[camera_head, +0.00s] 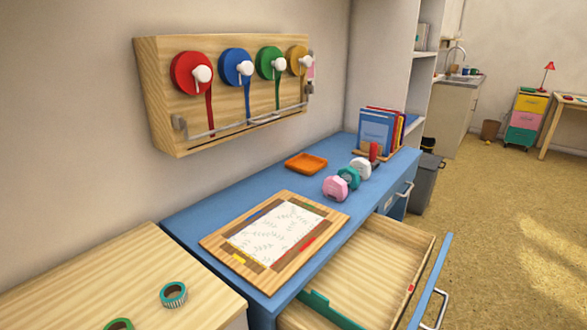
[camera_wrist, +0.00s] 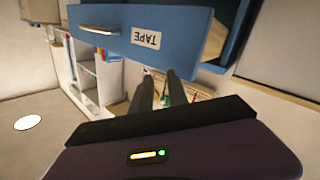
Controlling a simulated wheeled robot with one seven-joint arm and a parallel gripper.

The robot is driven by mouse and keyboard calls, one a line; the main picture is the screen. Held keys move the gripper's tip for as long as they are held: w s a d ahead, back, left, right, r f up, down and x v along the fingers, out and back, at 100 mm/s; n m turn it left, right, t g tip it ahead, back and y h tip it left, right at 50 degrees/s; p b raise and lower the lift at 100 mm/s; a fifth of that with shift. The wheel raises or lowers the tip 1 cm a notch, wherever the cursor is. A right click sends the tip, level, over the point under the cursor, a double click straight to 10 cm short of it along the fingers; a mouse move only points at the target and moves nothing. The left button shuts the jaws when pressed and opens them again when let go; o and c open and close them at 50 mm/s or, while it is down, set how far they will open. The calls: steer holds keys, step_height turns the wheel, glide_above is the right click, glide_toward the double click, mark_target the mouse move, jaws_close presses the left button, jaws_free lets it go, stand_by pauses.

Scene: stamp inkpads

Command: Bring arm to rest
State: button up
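My gripper (camera_wrist: 163,88) shows in the wrist view as two dark fingers standing apart, with a gap between them. Nothing is seen held in the gap. A blue drawer front (camera_wrist: 185,25) with a label reading TAPE, upside down in this view, and a metal handle (camera_wrist: 98,29) lies beyond the fingertips. I cannot tell how near it is. Neither my arm nor my gripper shows in the head view.
The blue desk (camera_head: 190,222) has an open drawer (camera_head: 370,265) jutting out at its front. On the desk are a framed paper sheet (camera_head: 275,235), an orange tray (camera_head: 306,163), several stampers (camera_head: 334,187) and books (camera_head: 376,132). Tape rolls (camera_head: 173,294) lie on a wooden top.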

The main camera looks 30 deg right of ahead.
steer(key=s+a+r+m+g+y, duration=0.15)
steer(key=s+a+y, duration=0.5)
steer(key=a, duration=0.65)
step_height(320, 180, up, 14)
steer(key=s+h+p, duration=0.1)
steer(key=p, duration=1.2)
steer(key=shift+s+d+f+g, duration=0.15)
steer(key=shift+d+g, duration=0.1)
steer(key=shift+g, duration=0.1)
steer(key=shift+n, duration=0.25)
